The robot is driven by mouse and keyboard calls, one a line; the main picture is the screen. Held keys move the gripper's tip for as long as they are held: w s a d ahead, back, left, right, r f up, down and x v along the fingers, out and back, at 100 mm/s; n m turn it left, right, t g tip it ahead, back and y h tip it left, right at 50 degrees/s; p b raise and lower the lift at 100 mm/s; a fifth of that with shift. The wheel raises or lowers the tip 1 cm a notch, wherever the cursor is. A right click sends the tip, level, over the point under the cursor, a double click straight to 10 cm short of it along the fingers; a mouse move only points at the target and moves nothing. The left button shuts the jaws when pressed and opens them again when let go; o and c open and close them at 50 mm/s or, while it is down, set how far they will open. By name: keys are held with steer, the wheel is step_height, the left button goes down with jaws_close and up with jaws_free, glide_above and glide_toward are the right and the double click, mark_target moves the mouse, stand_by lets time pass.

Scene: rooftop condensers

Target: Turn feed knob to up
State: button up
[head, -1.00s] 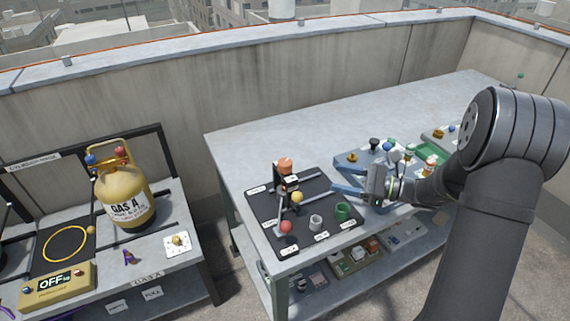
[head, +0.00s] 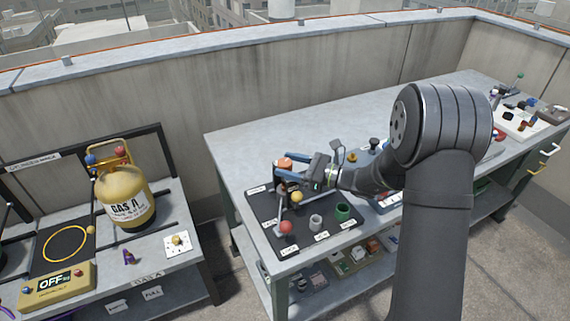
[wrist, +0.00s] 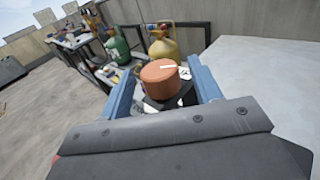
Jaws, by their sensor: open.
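An orange round knob (head: 285,163) sits on top of a black post on the black mat (head: 262,207) at the near left of the grey workbench. I take it for the feed knob; its label cannot be read. My gripper (head: 282,166) is open at the knob, with one blue finger on each side of it. In the wrist view the orange knob (wrist: 160,76) stands between the two blue fingers and bears a white mark on its top. A gap shows on its right; whether the left finger touches cannot be told.
Near the knob are a yellow ball (head: 297,197), a red ball (head: 286,227), a grey cup (head: 316,222) and a green cup (head: 343,212). A yellow gas cylinder (head: 125,200) stands on the left bench. The workbench's back area (head: 300,122) is clear.

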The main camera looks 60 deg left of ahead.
steer(key=shift+x, duration=0.8)
steer(key=c, duration=1)
steer(key=shift+o, duration=0.2)
steer(key=shift+n+g+h, duration=0.4)
steer(key=shift+g+h, duration=0.1)
steer(key=n+g+h, duration=0.3)
steer(key=h, duration=0.1)
steer(key=shift+n+h, duration=0.4)
steer(key=shift+n+g+h, duration=0.45)
steer(key=shift+n+h, duration=0.55)
steer(key=shift+h, duration=0.55)
steer(key=shift+n+g+h, duration=0.45)
steer(key=shift+n+h, duration=0.55)
steer(key=shift+h, duration=0.85)
